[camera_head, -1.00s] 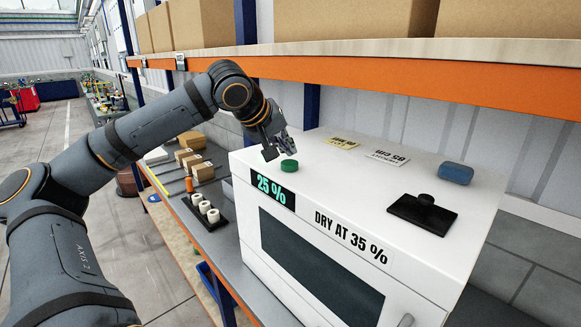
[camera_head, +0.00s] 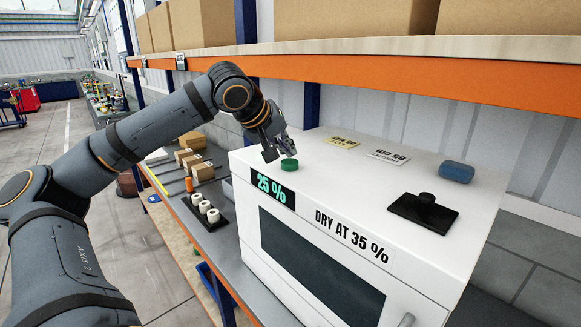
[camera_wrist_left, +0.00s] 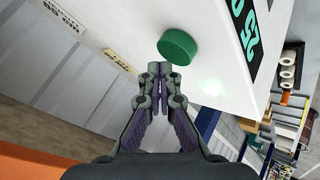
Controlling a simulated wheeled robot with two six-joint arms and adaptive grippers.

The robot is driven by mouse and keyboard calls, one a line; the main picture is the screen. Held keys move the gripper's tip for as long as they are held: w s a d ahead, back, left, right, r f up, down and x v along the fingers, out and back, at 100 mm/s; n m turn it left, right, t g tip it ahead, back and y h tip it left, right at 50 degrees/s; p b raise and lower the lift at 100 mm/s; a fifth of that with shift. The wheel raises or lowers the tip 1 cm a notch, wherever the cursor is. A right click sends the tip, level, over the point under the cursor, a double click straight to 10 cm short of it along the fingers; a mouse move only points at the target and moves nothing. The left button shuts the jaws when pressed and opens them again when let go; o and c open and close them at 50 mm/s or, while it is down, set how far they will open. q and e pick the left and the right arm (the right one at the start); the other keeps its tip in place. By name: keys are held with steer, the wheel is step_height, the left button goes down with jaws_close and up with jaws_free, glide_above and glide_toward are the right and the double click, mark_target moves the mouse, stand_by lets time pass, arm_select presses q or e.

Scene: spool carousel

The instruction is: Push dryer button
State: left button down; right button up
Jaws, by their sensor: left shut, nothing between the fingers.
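The white dryer (camera_head: 330,190) stands on the bench. Its front display (camera_head: 272,190) reads 25 %, and a label beside it reads DRY AT 35 %. The green round button (camera_head: 289,164) sits on the dryer's top near the front left corner. My left gripper (camera_head: 279,148) is shut and empty, with its fingertips just above and beside the button. In the left wrist view the button (camera_wrist_left: 178,46) lies just beyond the closed fingertips (camera_wrist_left: 158,68); I cannot tell whether they touch. My right gripper is not in view.
An orange shelf beam (camera_head: 400,78) with cardboard boxes hangs above. White spools (camera_head: 208,211) stand in a black tray left of the dryer.

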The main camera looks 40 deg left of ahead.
mark_target(287, 162)
arm_select(q)
steer(key=shift+f+b, duration=0.55)
steer(key=shift+f, duration=0.2)
stand_by(0.6)
steer(key=shift+r, duration=0.1)
steer(key=shift+r+p, duration=0.95)
steer(key=shift+p, duration=0.15)
step_height(287, 162, up, 6)
steer(key=p, duration=0.6)
